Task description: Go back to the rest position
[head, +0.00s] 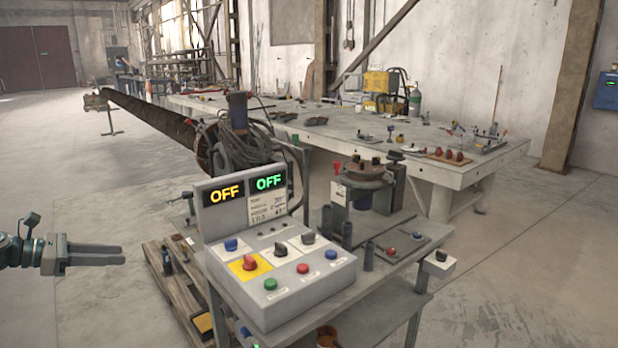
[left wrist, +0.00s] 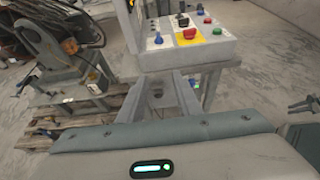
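My left gripper (head: 122,255) comes in from the left edge of the head view, left of the control box, pointing right. Its two grey fingers are apart with a gap between them, and nothing is held. In the left wrist view the fingers (left wrist: 168,90) point toward the control box with an empty gap. The grey control box (head: 285,285) has two displays reading OFF, coloured buttons and a yellow plate with a red knob. The fingers are apart from it. My right gripper is not in the head view. A dark pronged shape at the left wrist view's right edge is unclear.
A wooden pallet (head: 180,290) lies beside the control stand. A long auger (head: 150,115) stretches back left. A long workbench (head: 350,140) with tools runs along the wall. Open concrete floor (head: 60,160) lies at left, with more floor at right.

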